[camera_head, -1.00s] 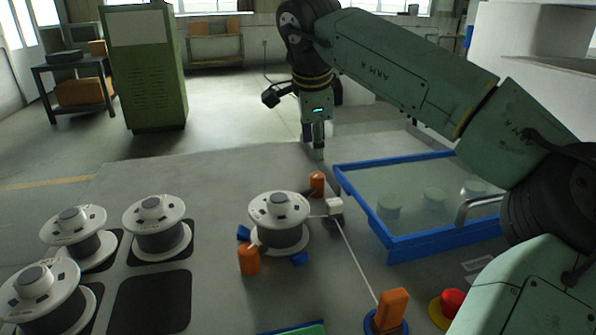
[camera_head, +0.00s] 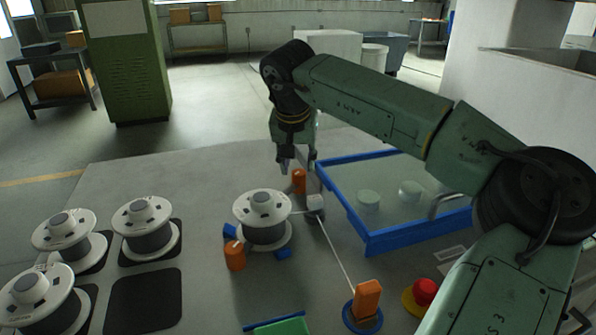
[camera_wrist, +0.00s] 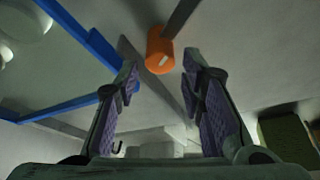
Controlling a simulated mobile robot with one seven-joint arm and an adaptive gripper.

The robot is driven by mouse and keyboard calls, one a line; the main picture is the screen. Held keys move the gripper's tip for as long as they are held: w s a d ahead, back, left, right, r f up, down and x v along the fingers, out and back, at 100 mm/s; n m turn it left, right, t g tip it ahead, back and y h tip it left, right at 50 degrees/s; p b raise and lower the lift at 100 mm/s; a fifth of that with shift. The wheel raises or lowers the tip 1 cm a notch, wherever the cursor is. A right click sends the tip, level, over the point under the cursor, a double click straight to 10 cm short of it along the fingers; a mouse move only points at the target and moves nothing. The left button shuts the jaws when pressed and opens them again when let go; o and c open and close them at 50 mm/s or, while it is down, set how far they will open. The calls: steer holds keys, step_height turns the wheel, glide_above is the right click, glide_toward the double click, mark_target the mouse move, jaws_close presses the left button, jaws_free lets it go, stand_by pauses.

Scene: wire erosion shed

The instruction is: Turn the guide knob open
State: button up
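An orange block-shaped knob (camera_head: 367,300) stands on a round blue base at the front, where the white wire ends. Two smaller orange cylinders flank the spool in use: one at its back right (camera_head: 299,181), one at its front left (camera_head: 235,256). I cannot tell for sure which is the guide knob. A small pale block (camera_head: 315,203) beside the spool has the wire running by it. My gripper (camera_head: 298,164) points down above the back-right cylinder, fingers apart and empty. In the wrist view, that cylinder (camera_wrist: 160,50), with a white mark on top, shows beyond the fingertips, apparently untouched.
The mounted spool (camera_head: 262,217) stands close left of my gripper. A blue-framed clear-topped tray (camera_head: 368,246) lies close to its right. Several spools (camera_head: 145,225) stand at left beside an empty dark pad (camera_head: 145,300). A red button (camera_head: 424,291) sits at front right.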

mark_target(298, 173)
steer(key=shift+p+x, duration=0.4)
steer(key=shift+x, duration=2.2)
steer(key=shift+c, duration=0.5)
jaws_close()
